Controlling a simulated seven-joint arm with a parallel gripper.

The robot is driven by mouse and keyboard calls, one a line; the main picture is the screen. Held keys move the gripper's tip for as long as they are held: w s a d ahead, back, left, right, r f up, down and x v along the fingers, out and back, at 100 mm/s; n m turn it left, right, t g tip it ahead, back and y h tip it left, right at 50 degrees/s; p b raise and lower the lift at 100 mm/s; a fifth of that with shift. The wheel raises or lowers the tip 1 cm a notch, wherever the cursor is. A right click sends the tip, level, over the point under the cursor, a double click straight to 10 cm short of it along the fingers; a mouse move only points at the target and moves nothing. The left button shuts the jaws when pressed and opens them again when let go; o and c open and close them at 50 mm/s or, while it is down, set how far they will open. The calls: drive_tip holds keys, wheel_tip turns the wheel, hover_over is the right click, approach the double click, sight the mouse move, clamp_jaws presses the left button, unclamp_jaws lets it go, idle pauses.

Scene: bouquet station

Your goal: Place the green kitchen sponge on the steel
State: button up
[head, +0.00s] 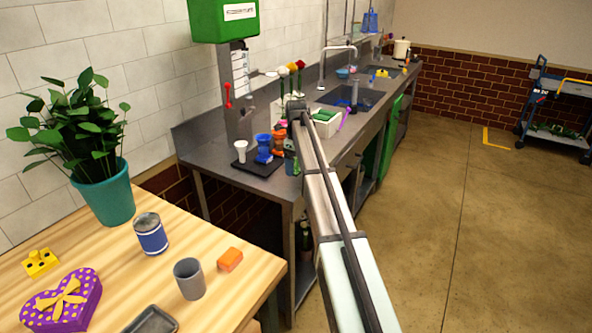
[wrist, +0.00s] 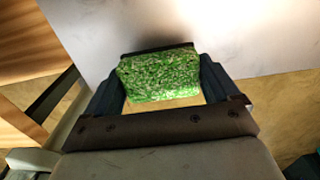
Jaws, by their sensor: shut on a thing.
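My gripper (wrist: 162,88) is shut on the green kitchen sponge (wrist: 158,76), a speckled bright green block seen between its two dark fingers in the wrist view. In the head view my gripper (head: 291,150) is at the front edge of the steel counter (head: 205,148), near its near end.
A dark tray with a white cup (head: 240,151), blue cups (head: 264,149) and an orange cup (head: 279,138) stands left of my gripper. The wooden table (head: 205,235) holds a can, grey cup and orange block (head: 230,259).

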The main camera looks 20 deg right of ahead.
sight(296, 162)
drive_tip(key=shift+f, duration=1.5)
drive_tip(key=shift+f, duration=0.2)
drive_tip(key=o, duration=0.8)
drive_tip(key=shift+c, duration=0.2)
drive_tip(key=shift+r, duration=0.15)
wheel_tip(296, 162, up, 12)
drive_tip(key=shift+r, duration=0.1)
